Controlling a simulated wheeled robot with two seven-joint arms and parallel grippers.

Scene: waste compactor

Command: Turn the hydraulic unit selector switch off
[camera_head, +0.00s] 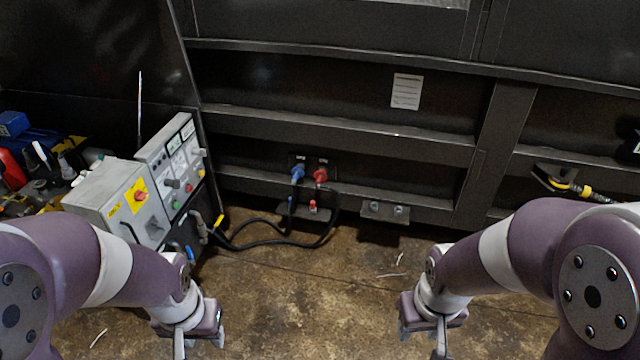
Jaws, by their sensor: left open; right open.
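The hydraulic unit stands at the left. Its grey box (100,193) carries a yellow plate with a red button (140,196) and a grey switch (154,227) below it. Behind it is an upright control panel (158,152) with several knobs and coloured buttons, among them a grey knob (172,184). I cannot tell which control is the selector switch or how it is set. My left gripper (199,340) is open and empty, low in front of the unit, below and right of the box, touching nothing. My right gripper (421,335) is open and empty, far to the right.
The dark compactor wall (340,130) with ribs fills the back. Blue and red hose couplings (298,172) sit on it, with black hoses (270,241) looping to the unit. Cluttered parts (35,160) lie left of the box. The brown floor (300,310) between my arms is mostly clear.

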